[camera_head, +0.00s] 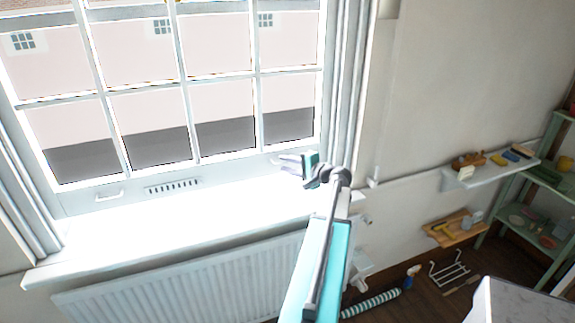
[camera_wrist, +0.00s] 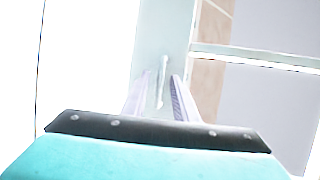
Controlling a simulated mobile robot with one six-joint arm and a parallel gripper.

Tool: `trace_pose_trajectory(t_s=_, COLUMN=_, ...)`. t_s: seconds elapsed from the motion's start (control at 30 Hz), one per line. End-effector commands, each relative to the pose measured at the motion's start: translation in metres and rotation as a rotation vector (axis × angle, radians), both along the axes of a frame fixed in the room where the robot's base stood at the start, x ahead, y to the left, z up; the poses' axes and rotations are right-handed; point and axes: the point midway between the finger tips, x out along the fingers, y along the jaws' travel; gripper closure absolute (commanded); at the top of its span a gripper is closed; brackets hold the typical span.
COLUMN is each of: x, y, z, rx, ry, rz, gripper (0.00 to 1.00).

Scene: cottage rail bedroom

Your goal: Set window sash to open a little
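The white window sash (camera_head: 225,168), with several panes, fills the left of the head view. Its bottom rail sits down at the white sill (camera_head: 190,218), with no clear gap visible. A small pale lift handle (camera_head: 108,196) is on the rail's left part. My gripper (camera_head: 279,163) is at the rail's right part. In the wrist view, my gripper's two pale fingers (camera_wrist: 161,100) stand apart, with a slim upright handle (camera_wrist: 161,80) between or just beyond them. I cannot tell whether either finger touches it. The handle is hard to make out behind the fingers in the head view.
A slotted vent (camera_head: 172,186) is on the rail. A white radiator (camera_head: 190,280) stands below the sill. A wall shelf (camera_head: 490,173) with small items, a wooden board (camera_head: 455,229) and a green rack (camera_head: 545,190) are at right. A marble-topped surface (camera_head: 520,305) is at lower right.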

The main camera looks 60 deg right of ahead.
Motion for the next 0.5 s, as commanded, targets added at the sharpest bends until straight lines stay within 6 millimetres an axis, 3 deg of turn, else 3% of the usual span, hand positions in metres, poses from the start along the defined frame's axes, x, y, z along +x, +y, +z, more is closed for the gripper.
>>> trace_pose_trajectory(t_s=0.27, x=-0.02, y=0.007, z=0.003, rx=-0.001, ry=-0.001, rz=-0.002, gripper=0.74)
trace_pose_trajectory(t_s=0.5, x=-0.054, y=0.017, z=0.01, rx=-0.002, ry=0.0, rz=-0.004, gripper=0.74)
